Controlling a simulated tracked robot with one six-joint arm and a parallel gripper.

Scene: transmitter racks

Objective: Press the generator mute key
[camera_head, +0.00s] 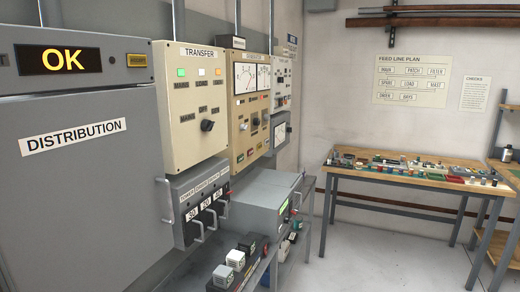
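I cannot make out any key marked as a generator mute in this view. The beige TRANSFER panel (191,104) is on the left wall, with a row of small lamps, one lit green, and a black rotary knob (207,125) below them. Another beige panel (248,104) with meters, lamps and small controls is just beyond it; its labels are too small to read. A grey panel with meters and controls (281,82) is farther along. My gripper is not in view.
The grey DISTRIBUTION cabinet (70,190) fills the near left, under a lit OK display (64,59). A breaker box with handles (199,207) and a grey unit on a bench (262,205) jut out. A cluttered wooden table (420,170) stands at the right. Floor (380,255) is clear between.

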